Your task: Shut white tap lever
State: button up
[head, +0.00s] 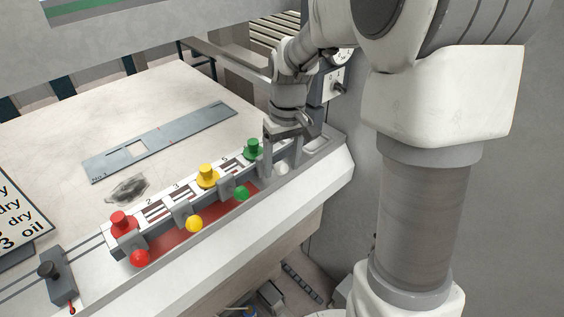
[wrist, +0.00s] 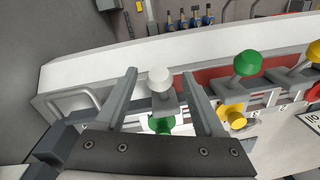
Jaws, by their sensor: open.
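The white tap lever shows as a white ball knob (wrist: 160,78) on a grey arm in the wrist view. It is at the right end of the row of levers in the head view (head: 282,169). My gripper (wrist: 159,88) is open, with one finger on each side of the white knob. Gaps show between the knob and both fingers in the wrist view. In the head view my gripper (head: 281,160) points down over the right end of the row and partly hides the lever's mount. A green cap (wrist: 162,125) sits just behind the white knob.
Left of it in the head view are levers with green (head: 241,193), yellow (head: 194,224) and red (head: 140,258) balls. Green (head: 253,149), yellow (head: 207,175) and red (head: 122,221) caps stand behind them. A flat grey plate (head: 190,130) lies on the table.

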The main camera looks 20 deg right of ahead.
grip_shut()
dwell(0.3)
dwell(1.1)
